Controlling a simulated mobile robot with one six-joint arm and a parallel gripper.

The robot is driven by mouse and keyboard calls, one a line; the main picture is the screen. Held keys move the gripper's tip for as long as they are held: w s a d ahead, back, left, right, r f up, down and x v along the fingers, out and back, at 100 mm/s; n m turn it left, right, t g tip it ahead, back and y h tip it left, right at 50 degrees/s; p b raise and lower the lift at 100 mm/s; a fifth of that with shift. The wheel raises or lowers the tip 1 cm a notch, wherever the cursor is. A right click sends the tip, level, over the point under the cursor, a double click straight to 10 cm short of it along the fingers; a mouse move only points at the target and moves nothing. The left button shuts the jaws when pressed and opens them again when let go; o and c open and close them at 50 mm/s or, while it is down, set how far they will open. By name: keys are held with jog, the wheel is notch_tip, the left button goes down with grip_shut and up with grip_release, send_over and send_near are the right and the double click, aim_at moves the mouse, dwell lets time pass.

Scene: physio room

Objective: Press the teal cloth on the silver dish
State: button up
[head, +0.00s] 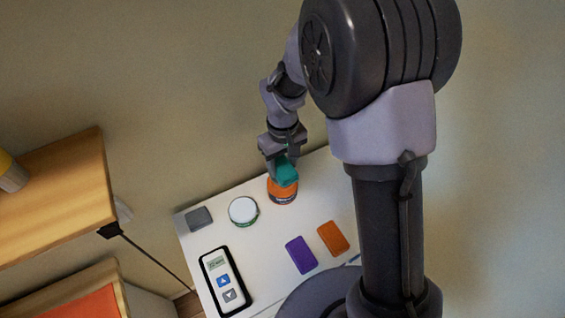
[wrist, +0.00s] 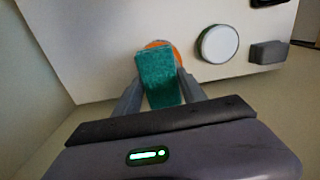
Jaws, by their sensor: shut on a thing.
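My gripper (head: 282,163) is shut on the teal cloth (head: 287,174), a folded block. In the wrist view the cloth (wrist: 160,80) sits between the two fingers (wrist: 158,90). The cloth is over an orange round tin (head: 283,191) with a dark label; in the wrist view only the tin's orange rim (wrist: 158,44) shows behind the cloth. I cannot tell whether cloth and tin touch. No dish that is plainly silver shows; a round container with a white-grey top (head: 243,211) and green side stands left of the orange tin, and shows in the wrist view too (wrist: 219,44).
On the white table (head: 270,240) lie a grey block (head: 199,219), a black-framed handset (head: 226,281), a purple block (head: 301,255) and an orange block (head: 333,238). A wooden shelf (head: 60,190) stands at left. The table between handset and purple block is clear.

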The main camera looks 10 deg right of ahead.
aim_at(283, 166)
jog(key=shift+f+b, duration=0.6)
jog(key=shift+f, duration=0.25)
dwell(1.2)
jog(key=shift+r, duration=0.1)
notch_tip(283, 166, up, 7)
jog(key=p, duration=0.5)
jog(key=shift+p, duration=0.4)
